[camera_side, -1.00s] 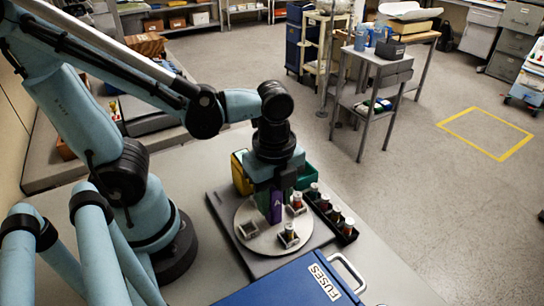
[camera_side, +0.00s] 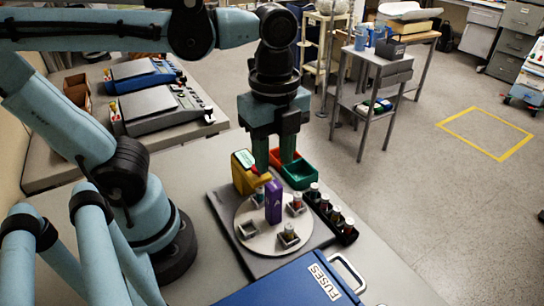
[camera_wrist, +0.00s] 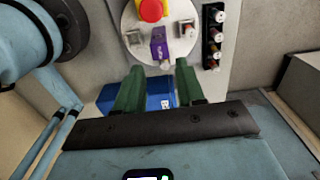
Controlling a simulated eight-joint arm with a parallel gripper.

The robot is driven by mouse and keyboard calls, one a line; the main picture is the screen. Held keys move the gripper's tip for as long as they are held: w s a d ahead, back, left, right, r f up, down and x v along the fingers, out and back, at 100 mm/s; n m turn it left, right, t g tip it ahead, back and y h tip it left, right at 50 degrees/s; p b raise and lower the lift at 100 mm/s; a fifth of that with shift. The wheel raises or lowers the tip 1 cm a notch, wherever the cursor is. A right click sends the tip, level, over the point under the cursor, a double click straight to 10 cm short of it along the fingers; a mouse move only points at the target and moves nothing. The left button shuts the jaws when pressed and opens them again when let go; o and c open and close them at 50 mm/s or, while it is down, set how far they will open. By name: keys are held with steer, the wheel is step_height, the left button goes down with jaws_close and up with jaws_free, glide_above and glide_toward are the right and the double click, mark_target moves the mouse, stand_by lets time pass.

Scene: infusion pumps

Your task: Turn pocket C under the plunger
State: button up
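A round grey turntable (camera_side: 262,243) carries a purple upright knob (camera_side: 273,203) at its middle. Around its rim, one small square pocket (camera_side: 248,230) looks empty, while the front pocket (camera_side: 289,238) and right pocket (camera_side: 297,208) hold small fuses. A yellow press (camera_side: 243,178) stands over the back edge; its red plunger top (camera_wrist: 151,10) shows in the wrist view. The pocket under it is hidden, and I cannot read which pocket is C. My gripper (camera_side: 275,165) is open and empty above the knob; its green fingers also show in the wrist view (camera_wrist: 158,75).
A black rack (camera_side: 345,238) with several fuses stands right of the turntable. A green bin (camera_side: 300,175) and an orange bin (camera_side: 276,158) sit behind. A blue FUSES case (camera_side: 285,285) is in front. Pumps (camera_side: 160,108) lie on the back-left bench.

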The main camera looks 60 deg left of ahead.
steer(key=shift+r, duration=0.9)
steer(key=w+a+f+n+t, duration=0.4)
steer(key=w+a+n+t, duration=0.2)
steer(key=n, duration=1.2)
steer(key=shift+w+a+f+t, duration=0.25)
steer(key=shift+f+t, duration=0.1)
steer(key=shift+t, duration=0.25)
